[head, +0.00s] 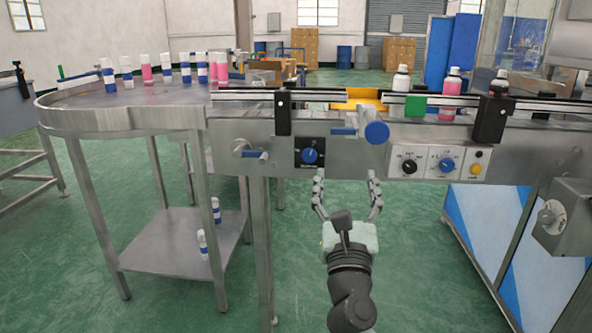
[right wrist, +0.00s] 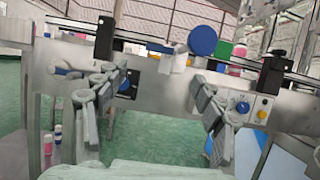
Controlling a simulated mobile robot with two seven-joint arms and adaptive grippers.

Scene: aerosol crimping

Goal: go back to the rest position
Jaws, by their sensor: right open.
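My right gripper (head: 347,190) is open and empty in front of the conveyor's steel side panel. Its two fingers are spread below the blue knob and the dial boxes, and no contact with the panel can be seen. In the right wrist view the open fingers (right wrist: 155,105) frame part of the panel and the green floor, with nothing between them. The blue dial (head: 310,155) on its black plate is just above the left finger. The large blue round knob (head: 377,132) is above the right finger. My left gripper is in neither view.
A round steel turntable (head: 120,118) carries several blue-white and pink bottles. Two bottles are on its lower shelf (head: 170,240). A grey box (head: 565,217) juts out at right. The green floor is open.

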